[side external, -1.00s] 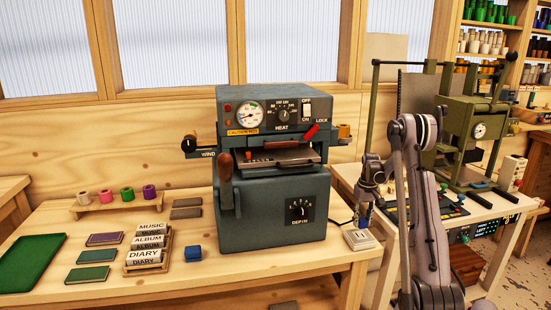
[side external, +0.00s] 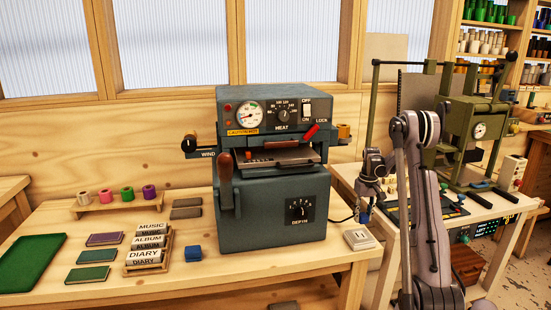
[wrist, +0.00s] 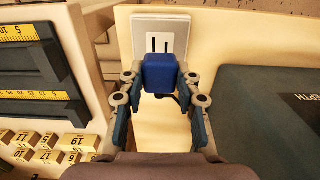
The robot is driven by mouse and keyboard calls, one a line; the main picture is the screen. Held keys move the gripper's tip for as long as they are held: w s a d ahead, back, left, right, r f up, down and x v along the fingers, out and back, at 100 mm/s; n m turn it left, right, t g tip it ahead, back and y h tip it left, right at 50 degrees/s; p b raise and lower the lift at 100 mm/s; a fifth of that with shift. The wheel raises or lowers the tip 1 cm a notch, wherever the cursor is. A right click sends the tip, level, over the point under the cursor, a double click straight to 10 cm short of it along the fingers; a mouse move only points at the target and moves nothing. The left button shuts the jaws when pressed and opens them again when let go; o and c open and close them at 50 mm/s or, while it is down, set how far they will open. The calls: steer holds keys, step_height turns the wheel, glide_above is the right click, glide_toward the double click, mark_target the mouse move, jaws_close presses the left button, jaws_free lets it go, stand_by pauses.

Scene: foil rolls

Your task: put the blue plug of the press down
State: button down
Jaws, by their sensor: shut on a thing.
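The blue plug (wrist: 160,73) is between the fingers of my gripper (wrist: 160,92) in the wrist view, and my gripper is shut on it. A dark cord shows under the plug. The white socket plate (wrist: 160,30) with two dark slots lies just beyond the plug, its slots uncovered. In the side view the socket (side external: 359,239) sits at the right end of the wooden bench, and my gripper (side external: 363,217) hangs just above and beyond it. The plug is too small there to tell from my finger pads. The press (side external: 270,165) stands left of my gripper.
A small blue block (side external: 194,253) and a rack of type labels (side external: 148,255) are on the bench left of the press. The green press (side external: 478,130) stands on the right table. The bench front, before the press, has bare wood.

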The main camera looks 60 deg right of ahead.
glide_above(348, 227)
steer(key=shift+a+f, duration=0.1)
steer(key=shift+f, duration=3.9)
steer(key=shift+f, duration=0.6)
steer(key=c, duration=1)
jaws_free()
steer(key=shift+o, duration=0.2)
step_height(348, 227, up, 13)
steer(key=shift+r, duration=0.15)
